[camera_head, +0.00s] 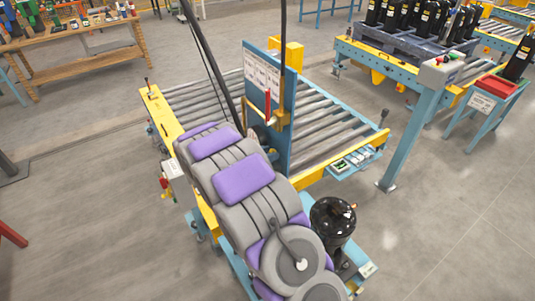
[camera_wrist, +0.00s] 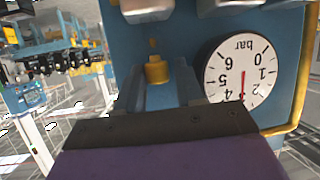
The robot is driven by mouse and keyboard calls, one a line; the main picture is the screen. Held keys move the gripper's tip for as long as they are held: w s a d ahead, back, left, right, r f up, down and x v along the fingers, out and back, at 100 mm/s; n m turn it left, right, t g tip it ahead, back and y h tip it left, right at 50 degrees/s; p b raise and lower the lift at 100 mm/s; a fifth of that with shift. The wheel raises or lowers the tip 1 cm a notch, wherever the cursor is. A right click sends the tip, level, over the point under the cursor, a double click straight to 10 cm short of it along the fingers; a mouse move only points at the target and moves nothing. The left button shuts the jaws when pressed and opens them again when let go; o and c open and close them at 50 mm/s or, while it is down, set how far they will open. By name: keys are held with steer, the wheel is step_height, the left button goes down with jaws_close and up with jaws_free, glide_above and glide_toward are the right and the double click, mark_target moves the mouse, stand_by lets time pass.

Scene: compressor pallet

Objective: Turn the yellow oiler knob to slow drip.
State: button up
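The yellow oiler knob (camera_wrist: 157,70) shows in the wrist view on a blue panel (camera_wrist: 205,40). My gripper (camera_wrist: 159,82) is open, with one finger on each side of the knob in the picture. A gap shows between the knob and each finger. I cannot tell how deep the knob lies between the fingertips. A white pressure gauge (camera_wrist: 240,68) marked bar sits right of the knob, appearing upside down, with a red needle. In the head view my arm reaches the blue upright panel (camera_head: 289,110); the gripper and knob are hidden there.
A roller conveyor (camera_head: 330,130) runs past the panel. A black compressor (camera_head: 333,217) stands near my arm. A blue post (camera_head: 410,140) stands at right, a red-topped stand (camera_head: 495,88) beyond it. Wooden shelving (camera_head: 80,55) is at back left.

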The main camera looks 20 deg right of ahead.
steer(key=shift+s, duration=0.1)
steer(key=p+v, duration=0.1)
steer(key=v, duration=1.6)
steer(key=shift+a, duration=0.2)
